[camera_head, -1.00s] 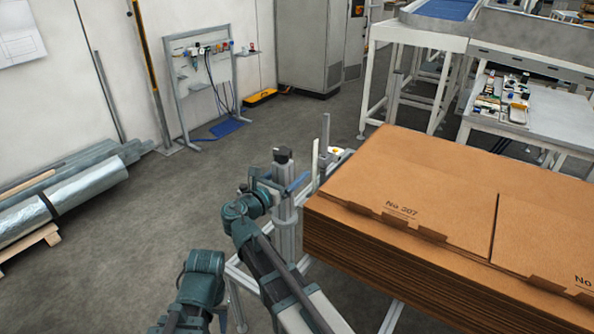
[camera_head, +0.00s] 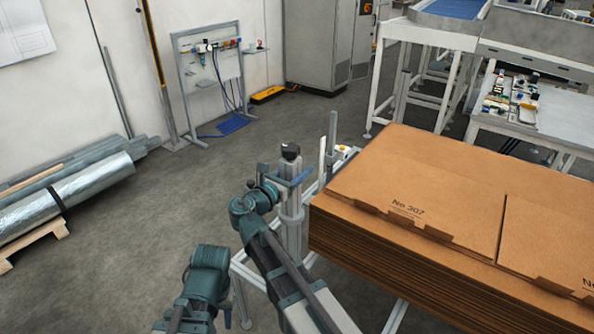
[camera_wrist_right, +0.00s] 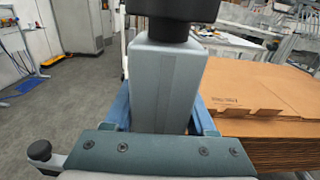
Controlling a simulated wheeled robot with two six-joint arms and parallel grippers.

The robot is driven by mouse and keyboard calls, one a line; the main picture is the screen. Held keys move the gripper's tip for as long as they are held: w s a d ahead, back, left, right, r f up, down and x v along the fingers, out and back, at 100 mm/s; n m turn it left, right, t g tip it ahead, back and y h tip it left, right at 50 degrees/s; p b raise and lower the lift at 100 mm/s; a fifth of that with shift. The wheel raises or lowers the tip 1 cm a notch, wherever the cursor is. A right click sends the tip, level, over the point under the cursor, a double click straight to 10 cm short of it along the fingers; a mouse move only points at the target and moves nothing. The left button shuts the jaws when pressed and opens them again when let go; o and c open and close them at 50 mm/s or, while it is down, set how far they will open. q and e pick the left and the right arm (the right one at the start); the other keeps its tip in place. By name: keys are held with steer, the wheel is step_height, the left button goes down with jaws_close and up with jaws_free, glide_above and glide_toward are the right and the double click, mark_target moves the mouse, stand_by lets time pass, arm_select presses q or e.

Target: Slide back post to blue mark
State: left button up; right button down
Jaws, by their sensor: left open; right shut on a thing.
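A grey post (camera_head: 291,205) with a black knob on top stands upright at the left end of the cardboard stack. My right gripper (camera_head: 291,180) is shut on this post near its top. In the right wrist view the post (camera_wrist_right: 165,85) fills the middle, with the blue fingers of my right gripper (camera_wrist_right: 162,118) on both sides of it. My left gripper (camera_head: 228,317) is low in the head view, open, away from the post and mostly hidden by its own arm. I cannot make out a blue mark on the rails.
The cardboard stack (camera_head: 400,250) is close to the right of the post. A thinner upright (camera_head: 332,140) stands behind the post. A pallet with a foil-wrapped roll (camera_head: 75,190) lies by the left wall. The floor between is clear.

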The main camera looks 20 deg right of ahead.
steer(key=x, duration=1.2)
steer(key=shift+w+r, duration=0.1)
steer(key=shift+w, duration=0.05)
steer(key=c, duration=0.6)
jaws_free()
steer(key=o, duration=0.4)
steer(key=shift+d, duration=0.1)
steer(key=v, duration=1.4)
